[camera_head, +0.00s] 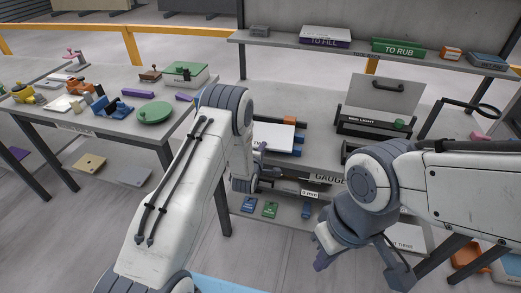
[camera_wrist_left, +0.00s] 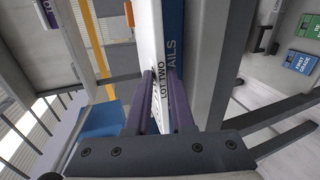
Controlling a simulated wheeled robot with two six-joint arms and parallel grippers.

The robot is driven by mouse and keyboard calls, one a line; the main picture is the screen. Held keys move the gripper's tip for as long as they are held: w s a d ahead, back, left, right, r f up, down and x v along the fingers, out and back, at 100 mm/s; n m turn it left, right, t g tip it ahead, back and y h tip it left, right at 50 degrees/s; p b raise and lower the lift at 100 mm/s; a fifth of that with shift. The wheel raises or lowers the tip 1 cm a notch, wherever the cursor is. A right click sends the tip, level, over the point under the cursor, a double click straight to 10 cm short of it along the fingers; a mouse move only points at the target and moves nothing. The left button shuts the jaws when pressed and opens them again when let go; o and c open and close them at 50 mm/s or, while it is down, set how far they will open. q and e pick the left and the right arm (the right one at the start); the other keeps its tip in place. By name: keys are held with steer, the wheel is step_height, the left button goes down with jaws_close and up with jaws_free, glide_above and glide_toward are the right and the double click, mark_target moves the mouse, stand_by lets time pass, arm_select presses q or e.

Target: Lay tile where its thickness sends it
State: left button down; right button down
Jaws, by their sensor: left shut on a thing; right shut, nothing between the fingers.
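My left arm reaches to the middle of the slab. Its gripper is mostly hidden behind the arm in the head view, with a purple finger (camera_head: 261,148) showing. In the left wrist view, the purple fingers of my left gripper (camera_wrist_left: 160,75) are closed around a thin pale piece (camera_wrist_left: 156,110). It lies close to a white slab face and a blue edge lettered "AILS" (camera_wrist_left: 172,45); "LOT TWO" is lettered between the fingers. Whether the piece touches the blue edge is unclear. My right gripper (camera_head: 321,263) is shut and empty, pointing down in front of the slab. The gauge (camera_head: 325,178) is partly covered by my arms.
Blue and green cards (camera_head: 249,204) lie low in front. A side table (camera_head: 100,125) with tools stands left. A shelf (camera_head: 350,48) with books runs behind.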

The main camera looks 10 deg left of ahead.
mark_target(281, 150)
arm_select(q)
steer(key=shift+s+d+b, duration=0.15)
steer(key=shift+d+b, duration=0.45)
steer(key=shift+d, duration=2.8)
steer(key=c, duration=0.7)
jaws_free()
